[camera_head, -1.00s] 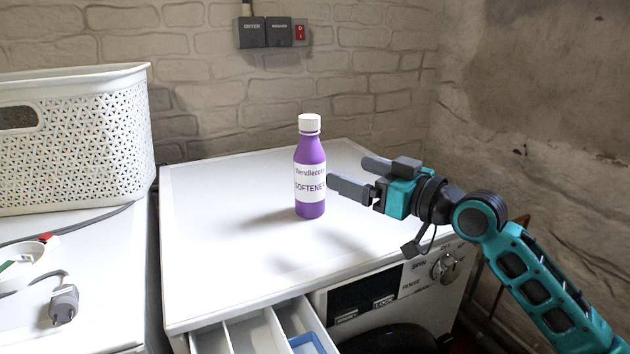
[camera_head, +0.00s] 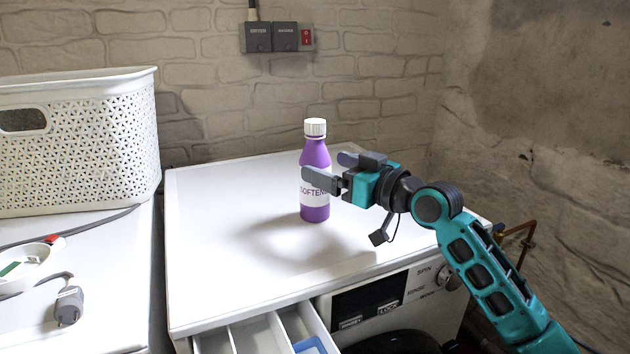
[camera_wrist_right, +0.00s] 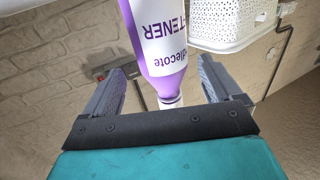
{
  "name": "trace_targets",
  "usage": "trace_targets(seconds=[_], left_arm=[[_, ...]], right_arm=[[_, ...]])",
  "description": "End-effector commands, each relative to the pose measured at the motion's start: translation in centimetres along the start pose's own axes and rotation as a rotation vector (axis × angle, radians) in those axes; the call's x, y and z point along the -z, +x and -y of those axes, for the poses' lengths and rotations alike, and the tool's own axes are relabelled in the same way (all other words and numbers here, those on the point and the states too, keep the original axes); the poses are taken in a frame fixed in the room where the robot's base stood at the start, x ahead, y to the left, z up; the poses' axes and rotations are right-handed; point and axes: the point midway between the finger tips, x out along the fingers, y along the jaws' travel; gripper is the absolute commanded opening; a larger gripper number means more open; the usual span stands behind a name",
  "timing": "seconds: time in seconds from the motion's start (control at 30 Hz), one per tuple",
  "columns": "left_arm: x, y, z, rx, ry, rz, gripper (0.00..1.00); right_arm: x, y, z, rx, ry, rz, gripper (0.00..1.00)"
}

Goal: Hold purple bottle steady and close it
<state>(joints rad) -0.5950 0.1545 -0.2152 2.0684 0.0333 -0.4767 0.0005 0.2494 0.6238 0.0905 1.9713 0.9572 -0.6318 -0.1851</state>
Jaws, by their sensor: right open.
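The purple bottle (camera_head: 314,208) stands upright on the white washing machine top (camera_head: 220,240). It has a white label and a white cap (camera_head: 315,128) sitting on its neck; I cannot tell how tight the cap is. My right gripper (camera_head: 328,170) is open, with its fingers on either side of the bottle; the near finger covers part of the label. In the right wrist view the bottle (camera_wrist_right: 160,75) appears upside down between the two open fingers (camera_wrist_right: 160,92), with gaps at both sides. My left gripper is not in view.
A white perforated basket (camera_head: 80,150) stands at the left on a neighbouring white surface, with a grey plug (camera_head: 68,305) in front of it. An open detergent drawer (camera_head: 270,332) juts out at the front. The machine top around the bottle is clear.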

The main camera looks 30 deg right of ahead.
Motion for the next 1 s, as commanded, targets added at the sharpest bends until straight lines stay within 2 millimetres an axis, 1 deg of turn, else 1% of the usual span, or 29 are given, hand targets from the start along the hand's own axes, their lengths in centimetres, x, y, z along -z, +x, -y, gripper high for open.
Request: trace_targets(seconds=[0.1, 0.43, 0.5, 0.57, 0.8, 0.9, 1.0], left_arm=[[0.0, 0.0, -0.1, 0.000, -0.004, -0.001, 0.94], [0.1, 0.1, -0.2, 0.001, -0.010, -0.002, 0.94], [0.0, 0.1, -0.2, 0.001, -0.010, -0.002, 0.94], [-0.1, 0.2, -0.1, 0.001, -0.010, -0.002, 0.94], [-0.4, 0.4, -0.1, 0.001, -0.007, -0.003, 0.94], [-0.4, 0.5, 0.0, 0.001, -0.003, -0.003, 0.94], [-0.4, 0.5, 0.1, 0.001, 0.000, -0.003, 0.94]], right_arm=[[0.0, 0.8, 0.1, 0.000, -0.001, 0.000, 0.91], [0.0, 0.9, 0.1, 0.001, -0.002, 0.000, 0.91], [0.1, 1.2, 0.1, 0.001, -0.001, -0.002, 0.91], [0.1, 1.7, 0.1, 0.001, 0.000, -0.003, 0.91], [0.0, 5.0, 0.4, 0.001, 0.001, -0.002, 0.91], [0.1, 5.8, 0.4, 0.000, 0.000, -0.001, 0.91], [0.0, 6.1, 0.4, 0.000, -0.001, 0.000, 0.91]])
